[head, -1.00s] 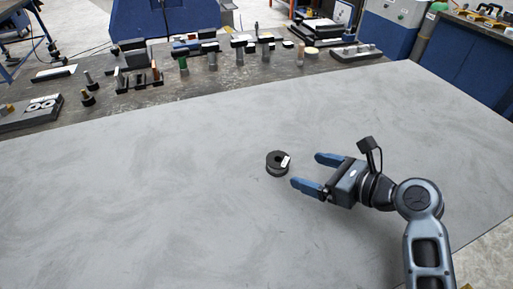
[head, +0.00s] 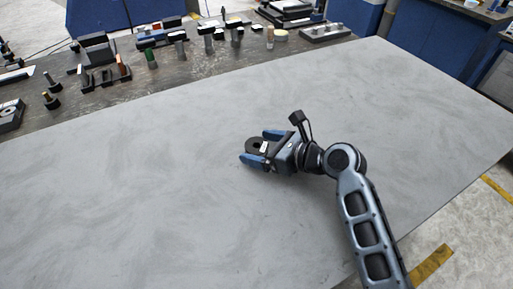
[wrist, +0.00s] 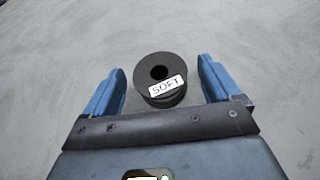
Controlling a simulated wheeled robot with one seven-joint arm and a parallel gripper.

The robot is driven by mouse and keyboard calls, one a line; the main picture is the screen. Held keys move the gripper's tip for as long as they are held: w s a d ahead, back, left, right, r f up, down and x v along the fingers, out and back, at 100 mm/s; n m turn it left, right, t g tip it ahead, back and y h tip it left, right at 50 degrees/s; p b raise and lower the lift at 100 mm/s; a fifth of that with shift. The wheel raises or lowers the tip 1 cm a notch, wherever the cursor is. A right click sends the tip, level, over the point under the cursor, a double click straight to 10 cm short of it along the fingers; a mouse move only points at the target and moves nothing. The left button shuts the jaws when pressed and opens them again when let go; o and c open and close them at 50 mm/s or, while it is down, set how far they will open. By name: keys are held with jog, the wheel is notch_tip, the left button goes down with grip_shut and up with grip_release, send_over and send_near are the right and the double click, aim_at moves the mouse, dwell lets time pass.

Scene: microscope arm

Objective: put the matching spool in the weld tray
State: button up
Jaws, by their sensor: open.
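A black spool (head: 254,144) with a centre hole sits on the grey table. In the wrist view, gaps show between the spool and both fingers of my gripper (wrist: 160,88). I cannot make out which thing, if any, is the weld tray.
A darker bench (head: 170,75) along the back holds several posts, blocks and holders. At its left end is a dark tray-like block (head: 10,116) with a ring shape on it. The grey table top (head: 120,200) is otherwise clear.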

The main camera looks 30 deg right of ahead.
jog(key=shift+c, duration=0.2)
jog(key=c, duration=1.3)
jog(key=shift+r, duration=0.1)
